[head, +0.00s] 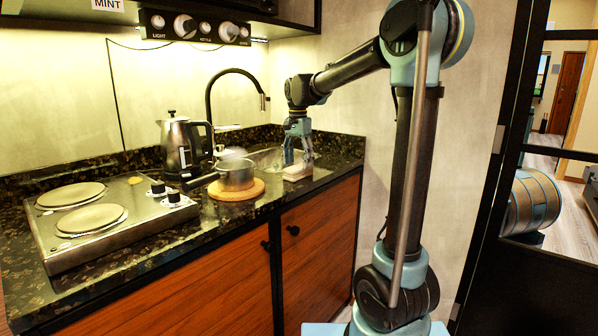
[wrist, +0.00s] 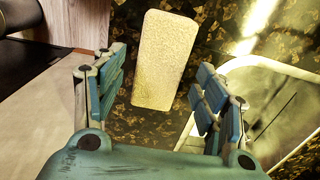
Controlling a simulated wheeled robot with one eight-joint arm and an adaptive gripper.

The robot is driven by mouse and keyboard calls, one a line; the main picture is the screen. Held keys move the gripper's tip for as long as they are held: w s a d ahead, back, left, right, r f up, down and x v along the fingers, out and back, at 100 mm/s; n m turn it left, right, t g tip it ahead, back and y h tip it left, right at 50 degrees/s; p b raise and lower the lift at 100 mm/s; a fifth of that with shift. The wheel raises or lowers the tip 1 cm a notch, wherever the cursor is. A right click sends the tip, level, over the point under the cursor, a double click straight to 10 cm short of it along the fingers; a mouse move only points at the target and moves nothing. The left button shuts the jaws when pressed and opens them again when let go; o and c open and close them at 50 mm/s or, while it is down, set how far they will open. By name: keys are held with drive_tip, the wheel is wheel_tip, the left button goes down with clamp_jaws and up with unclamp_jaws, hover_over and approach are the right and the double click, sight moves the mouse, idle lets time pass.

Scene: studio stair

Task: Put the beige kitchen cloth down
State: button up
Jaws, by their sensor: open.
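The beige kitchen cloth (wrist: 165,58) is a flat, folded rectangle with a textured surface. In the wrist view it lies on the dark speckled counter, between and beyond my open fingers, with a gap on each side. In the head view the cloth (head: 296,174) shows as a pale patch at the right end of the counter, beside the sink, partly covered by my fingers. My gripper (head: 298,158) is open and points down just over it. In the wrist view my gripper (wrist: 160,75) holds nothing.
The sink (wrist: 265,90) lies right of the cloth in the wrist view. A kettle (head: 181,143), black tap (head: 210,95) and hob (head: 100,220) are farther left.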

sight(298, 167)
wheel_tip(298, 167, up, 8)
drive_tip(key=s+d+f+n+t, duration=0.1)
drive_tip(key=s+d+f+n, duration=0.1)
drive_tip(key=s+d+f, duration=0.35)
drive_tip(key=s+d+f+n, duration=0.2)
drive_tip(key=s+d+f, duration=0.1)
drive_tip(key=s+d, duration=0.55)
drive_tip(key=s+d+f+n, duration=0.2)
drive_tip(key=s+d+f, duration=0.2)
drive_tip(key=s+f, duration=0.5)
drive_tip(key=s+d+f+n+t, duration=0.1)
drive_tip(key=s+d+f, duration=0.2)
drive_tip(key=s+f, duration=0.5)
wheel_tip(298, 167, down, 2)
drive_tip(key=shift+s+d+f+n, duration=0.15)
drive_tip(key=shift+s+d+n, duration=0.2)
drive_tip(key=shift+s+n, duration=0.05)
drive_tip(key=shift+w+f, duration=0.2)
drive_tip(key=shift+w, duration=0.3)
drive_tip(key=shift+o, duration=0.5)
